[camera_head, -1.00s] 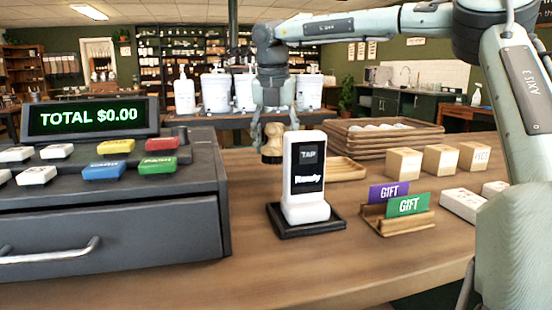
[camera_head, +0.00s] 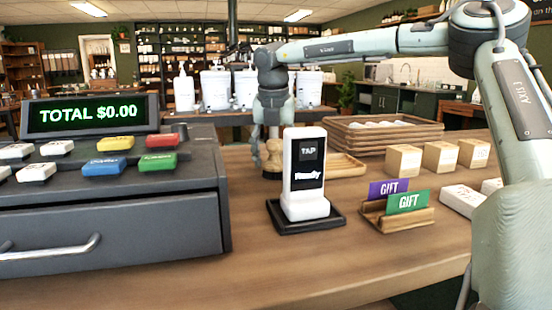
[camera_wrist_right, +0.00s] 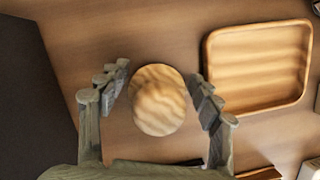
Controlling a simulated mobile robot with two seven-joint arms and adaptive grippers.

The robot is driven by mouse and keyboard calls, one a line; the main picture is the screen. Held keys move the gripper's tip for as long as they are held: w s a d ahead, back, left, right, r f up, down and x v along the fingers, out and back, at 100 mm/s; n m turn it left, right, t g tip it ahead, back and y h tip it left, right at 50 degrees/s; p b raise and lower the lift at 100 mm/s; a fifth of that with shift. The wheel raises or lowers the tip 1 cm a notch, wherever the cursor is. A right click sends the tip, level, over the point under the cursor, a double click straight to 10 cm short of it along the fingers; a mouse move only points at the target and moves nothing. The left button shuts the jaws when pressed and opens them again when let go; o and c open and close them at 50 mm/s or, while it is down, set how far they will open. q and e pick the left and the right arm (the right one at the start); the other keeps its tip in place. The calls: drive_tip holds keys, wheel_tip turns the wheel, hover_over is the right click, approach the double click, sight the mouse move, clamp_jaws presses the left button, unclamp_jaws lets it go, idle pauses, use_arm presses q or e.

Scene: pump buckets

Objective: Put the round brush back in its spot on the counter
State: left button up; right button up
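The round wooden brush (camera_head: 272,158) stands upright on the counter, behind and left of the card terminal, which hides part of its right side. My right gripper (camera_head: 271,140) is over the brush, fingers pointing down. In the right wrist view the brush (camera_wrist_right: 158,100) shows from above as a pale round knob. The right gripper's fingers (camera_wrist_right: 160,78) are spread on both sides of it with visible gaps. My left gripper is not in view.
A shallow wooden tray (camera_wrist_right: 258,105) lies right of the brush. The card terminal (camera_head: 304,180) stands in front. The cash register (camera_head: 110,220) is at left. Stacked wooden trays (camera_head: 380,150), small boxes (camera_head: 403,160) and a gift card holder (camera_head: 395,218) are at right.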

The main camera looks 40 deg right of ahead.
drive_tip(key=shift+o, duration=0.6)
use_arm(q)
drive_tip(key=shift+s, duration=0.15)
use_arm(e)
drive_tip(key=shift+r, duration=0.15)
drive_tip(key=shift+v, duration=1.2)
drive_tip(key=v, duration=0.8)
drive_tip(key=shift+r, duration=0.15)
drive_tip(key=shift+s+a+r, duration=0.1)
drive_tip(key=shift+a+r, duration=0.05)
drive_tip(key=shift+r, duration=0.4)
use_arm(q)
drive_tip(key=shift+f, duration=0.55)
use_arm(e)
drive_tip(key=shift+r, duration=0.1)
